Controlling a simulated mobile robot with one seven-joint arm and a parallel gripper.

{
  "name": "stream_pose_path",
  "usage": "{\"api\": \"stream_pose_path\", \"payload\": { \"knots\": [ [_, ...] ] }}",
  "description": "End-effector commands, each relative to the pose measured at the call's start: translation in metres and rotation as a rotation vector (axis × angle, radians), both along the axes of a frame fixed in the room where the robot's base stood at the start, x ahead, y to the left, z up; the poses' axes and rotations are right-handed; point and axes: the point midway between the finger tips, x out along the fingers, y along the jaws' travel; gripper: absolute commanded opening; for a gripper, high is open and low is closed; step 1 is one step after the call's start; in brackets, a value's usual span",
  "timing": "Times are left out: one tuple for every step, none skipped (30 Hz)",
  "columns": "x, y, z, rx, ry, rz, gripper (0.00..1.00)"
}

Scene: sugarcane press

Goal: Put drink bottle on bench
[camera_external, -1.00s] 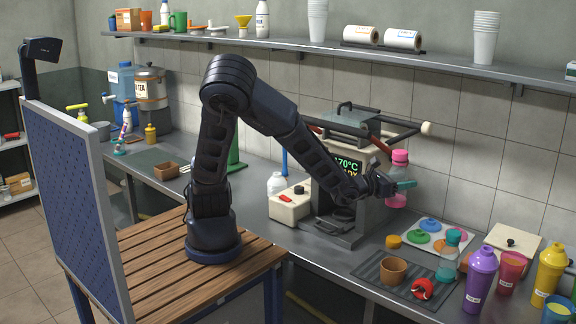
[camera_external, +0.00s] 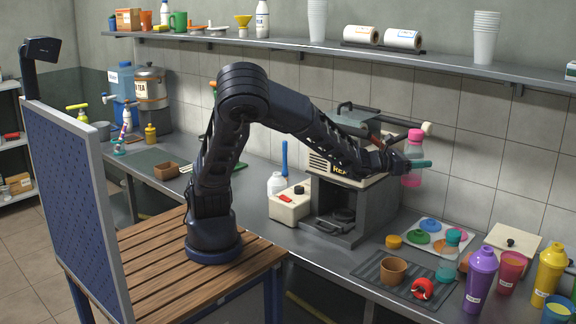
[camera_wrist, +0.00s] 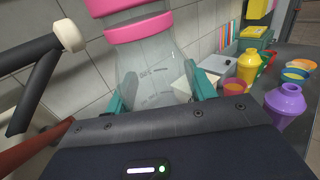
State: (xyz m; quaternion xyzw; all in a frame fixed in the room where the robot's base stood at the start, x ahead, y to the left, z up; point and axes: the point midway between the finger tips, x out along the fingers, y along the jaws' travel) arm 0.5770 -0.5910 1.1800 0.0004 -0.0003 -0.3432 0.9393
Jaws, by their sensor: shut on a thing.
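The drink bottle (camera_external: 416,148) is clear with a pink cap and a pink neck band. It is upright in the air in front of the tiled wall, to the right of the press. My gripper (camera_external: 406,164) is shut on its body. In the wrist view the teal fingers press the bottle (camera_wrist: 150,68) from both sides; its bottom is hidden behind the gripper housing. The steel bench (camera_external: 330,262) runs along the wall below, with the bottle held well above its surface.
The grey press (camera_external: 352,200) with its white-tipped handle bar (camera_external: 427,129) stands just left of the bottle. Below are a palette tray (camera_external: 408,242), a dark mat with a brown cup (camera_external: 393,270), and several shakers (camera_external: 481,275) at right. A shelf (camera_external: 330,56) runs above.

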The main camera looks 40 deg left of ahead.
Motion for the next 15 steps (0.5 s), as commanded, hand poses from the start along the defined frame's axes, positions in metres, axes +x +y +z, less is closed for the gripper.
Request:
{"api": "stream_pose_path", "payload": {
  "knots": [
    [0.0, 0.0, 0.0, 0.0, 0.0, 0.0, 0.28],
    [0.0, 0.0, 0.0, -0.001, 0.001, 0.0, 0.28],
    [0.0, 0.0, 0.0, -0.001, 0.001, 0.0, 0.28],
    [0.0, 0.0, 0.0, -0.001, 0.0, 0.0, 0.28],
    [0.0, 0.0, 0.0, -0.002, 0.001, 0.0, 0.28],
    [0.0, 0.0, 0.0, -0.002, 0.001, 0.001, 0.28],
    [0.0, 0.0, -0.001, -0.002, 0.001, 0.001, 0.28],
    [0.0, 0.0, -0.003, -0.002, 0.001, 0.003, 0.28],
    [-0.001, 0.0, -0.006, 0.0, 0.001, 0.006, 0.28],
    [-0.001, 0.0, -0.01, -0.001, 0.002, 0.01, 0.28],
    [-0.002, 0.0, -0.014, -0.002, 0.003, 0.015, 0.28],
    [-0.003, -0.001, -0.022, -0.002, 0.004, 0.022, 0.28],
    [-0.004, -0.001, -0.029, -0.004, 0.005, 0.03, 0.28],
    [-0.005, -0.001, -0.037, -0.005, 0.005, 0.038, 0.28],
    [-0.006, 0.0, -0.049, -0.007, 0.007, 0.052, 0.28]
  ]
}}
